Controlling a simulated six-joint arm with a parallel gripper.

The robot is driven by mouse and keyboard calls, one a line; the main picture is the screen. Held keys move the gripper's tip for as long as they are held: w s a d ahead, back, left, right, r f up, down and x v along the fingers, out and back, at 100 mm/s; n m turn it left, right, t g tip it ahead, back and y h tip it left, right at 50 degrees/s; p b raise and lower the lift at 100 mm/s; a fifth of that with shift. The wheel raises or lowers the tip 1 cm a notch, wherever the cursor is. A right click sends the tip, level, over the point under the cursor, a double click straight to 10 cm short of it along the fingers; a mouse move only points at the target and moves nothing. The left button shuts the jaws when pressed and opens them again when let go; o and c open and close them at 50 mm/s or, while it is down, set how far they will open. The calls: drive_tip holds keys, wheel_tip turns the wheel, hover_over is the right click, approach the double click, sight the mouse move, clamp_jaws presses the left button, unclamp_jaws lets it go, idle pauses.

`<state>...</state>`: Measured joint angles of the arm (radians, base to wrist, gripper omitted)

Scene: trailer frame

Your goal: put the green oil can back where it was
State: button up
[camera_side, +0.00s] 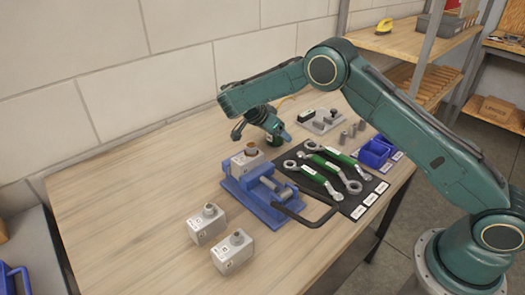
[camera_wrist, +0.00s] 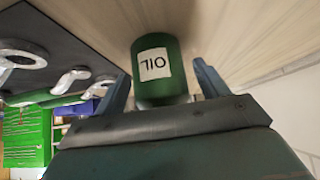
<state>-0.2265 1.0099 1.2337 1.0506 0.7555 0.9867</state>
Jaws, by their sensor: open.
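The green oil can (camera_wrist: 162,88) with a white "OIL" label, upside down in the wrist view, is between the two blue fingers of my gripper (camera_wrist: 161,72). A gap shows on each side, wider at the right finger. In the side view my gripper (camera_side: 282,134) is low over the wooden bench, behind the vise, and the can (camera_side: 272,142) shows as a small dark green shape, mostly hidden by it. My gripper is open. The can's base is too hidden to tell how it rests on the bench.
A blue vise (camera_side: 262,193) holds a grey block (camera_side: 246,161); its handle sticks out right. A black mat (camera_side: 348,201) carries green-handled wrenches. Two grey blocks stand in front (camera_side: 206,224). A grey plate (camera_side: 320,120) and blue bins (camera_side: 376,152) lie right. The bench's left is clear.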

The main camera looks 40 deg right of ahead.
drive_tip(key=v, duration=0.7)
drive_tip(key=shift+a+r, duration=0.25)
drive_tip(key=shift+r, duration=0.05)
drive_tip(key=shift+r, duration=0.1)
idle(0.4)
drive_tip(key=s+d+r+n+t+y, duration=0.35)
drive_tip(key=s+r+n, duration=0.55)
drive_tip(key=s+r, duration=0.8)
drive_tip(key=s+a+n+t+y, duration=0.1)
drive_tip(key=s+n, duration=0.3)
drive_tip(key=s, duration=0.6)
drive_tip(key=s+a+f+n+t+y, duration=0.1)
drive_tip(key=s+a+n+y, duration=0.2)
drive_tip(key=s, duration=0.8)
drive_tip(key=shift+s+n, duration=0.25)
drive_tip(key=shift+n, duration=0.75)
